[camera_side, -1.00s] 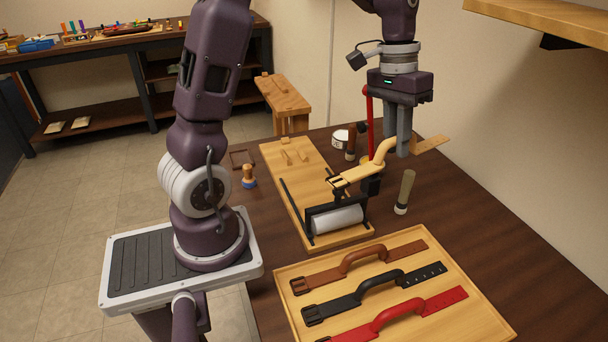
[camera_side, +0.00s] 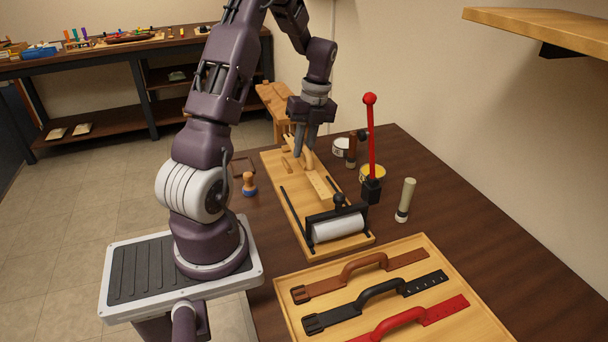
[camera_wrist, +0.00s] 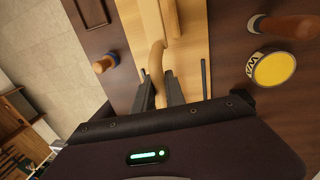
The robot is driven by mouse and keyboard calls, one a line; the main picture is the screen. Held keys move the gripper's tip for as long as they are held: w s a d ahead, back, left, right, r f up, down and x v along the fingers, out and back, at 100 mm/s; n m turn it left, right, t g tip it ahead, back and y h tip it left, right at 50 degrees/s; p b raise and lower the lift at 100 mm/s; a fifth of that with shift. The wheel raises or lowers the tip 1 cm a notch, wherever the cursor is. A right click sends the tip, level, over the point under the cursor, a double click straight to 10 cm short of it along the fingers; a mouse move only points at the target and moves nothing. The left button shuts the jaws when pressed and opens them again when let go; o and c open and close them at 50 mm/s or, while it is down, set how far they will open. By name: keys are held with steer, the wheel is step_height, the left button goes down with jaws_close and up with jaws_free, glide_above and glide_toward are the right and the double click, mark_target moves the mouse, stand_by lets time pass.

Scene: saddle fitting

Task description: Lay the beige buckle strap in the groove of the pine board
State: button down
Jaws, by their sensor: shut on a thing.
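The beige buckle strap (camera_side: 319,184) is over the pine board (camera_side: 282,196), running roughly along its length. My gripper (camera_side: 305,151) is shut on its raised handle, which also shows in the wrist view (camera_wrist: 157,58) between the fingers (camera_wrist: 162,97). One flat end of the strap points toward the roller. The other end is mostly hidden behind my fingers. I cannot tell whether the strap touches the board or hangs just above it. The groove is not clearly visible under it.
A white roller (camera_side: 338,229) in a black frame stands across the board's near end. A red-knobbed lever (camera_side: 371,140) rises to its right. A tray (camera_side: 286,302) with brown, black and red straps lies in front. A stamp (camera_side: 249,184) stands left of the board.

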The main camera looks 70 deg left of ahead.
step_height(320, 180, down, 6)
steer(key=shift+f, duration=0.1)
steer(key=c, duration=1.4)
jaws_free()
